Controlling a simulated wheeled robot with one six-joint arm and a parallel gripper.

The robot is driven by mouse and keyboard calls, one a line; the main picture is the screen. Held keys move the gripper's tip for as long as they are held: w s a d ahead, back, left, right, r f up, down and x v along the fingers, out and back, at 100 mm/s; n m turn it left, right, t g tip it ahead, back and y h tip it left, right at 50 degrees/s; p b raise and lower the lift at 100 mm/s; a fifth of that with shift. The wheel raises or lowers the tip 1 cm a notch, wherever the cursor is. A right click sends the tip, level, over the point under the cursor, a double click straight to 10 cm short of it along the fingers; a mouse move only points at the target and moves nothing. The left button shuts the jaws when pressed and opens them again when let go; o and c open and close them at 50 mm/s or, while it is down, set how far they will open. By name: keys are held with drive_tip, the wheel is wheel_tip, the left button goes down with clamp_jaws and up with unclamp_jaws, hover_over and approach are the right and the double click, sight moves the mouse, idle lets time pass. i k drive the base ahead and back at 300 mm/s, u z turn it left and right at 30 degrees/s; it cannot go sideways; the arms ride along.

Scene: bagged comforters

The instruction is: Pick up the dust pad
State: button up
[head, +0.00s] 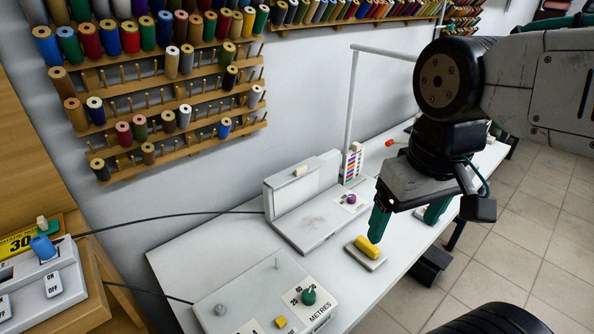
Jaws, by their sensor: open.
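What looks like the dust pad (367,246) is a rounded yellow piece on a flat, pale rectangular base. It lies on the white table near its front right edge. My gripper (407,226) is above the table, to the right of the pad in the picture. Its two green fingers are apart, with nothing seen between them. The left finger shows just above and beside the yellow piece. I cannot tell the exact height gap or whether they touch.
A grey L-shaped machine (315,215) stands just left of the pad. A metres control box (255,295) with a green knob is at the front of the white table (190,252). Thread racks (185,90) hang on the wall. Tiled floor (520,230) is open at right.

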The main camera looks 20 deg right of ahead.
sight(361, 249)
drive_tip(key=k, duration=0.5)
drive_tip(key=z, duration=2.95)
drive_tip(key=k, duration=1.3)
drive_tip(key=u, duration=1.75)
drive_tip(key=i, duration=0.5)
drive_tip(key=u, duration=0.05)
